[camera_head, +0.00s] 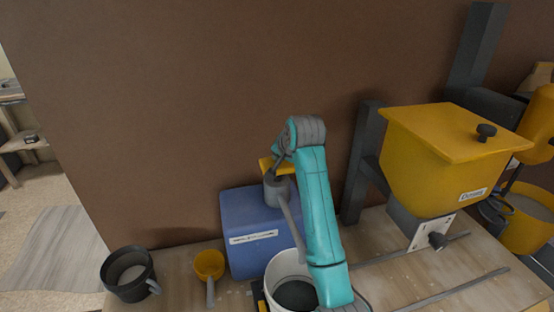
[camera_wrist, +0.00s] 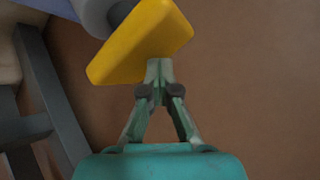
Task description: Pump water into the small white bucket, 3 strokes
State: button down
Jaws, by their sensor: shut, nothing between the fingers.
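The blue water container (camera_head: 245,225) stands on the bench against the brown wall, with a pale label on its front. Its grey pump (camera_head: 277,190) has a yellow head (camera_head: 267,165) and a grey spout (camera_head: 291,220) slanting down towards the white bucket (camera_head: 277,268). The bucket's inside looks dark; my arm covers its right side. In the wrist view my gripper (camera_wrist: 159,68) is shut and empty, its tips overlapping the lower edge of the yellow pump head (camera_wrist: 140,42). I cannot tell whether they touch. In the head view the fingers are mostly hidden.
A black bucket (camera_head: 113,289) and a yellow scoop (camera_head: 209,265) stand left of the container. A yellow hopper (camera_head: 425,155) on a dark frame (camera_head: 357,170) stands to the right. Metal rails (camera_head: 455,288) lie on the bench (camera_head: 395,270).

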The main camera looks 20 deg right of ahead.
jog(key=shift+f, duration=1.65)
dwell(1.4)
jog(key=shift+r, duration=2.85)
jog(key=shift+r, duration=0.15)
jog(key=shift+r, duration=2.35)
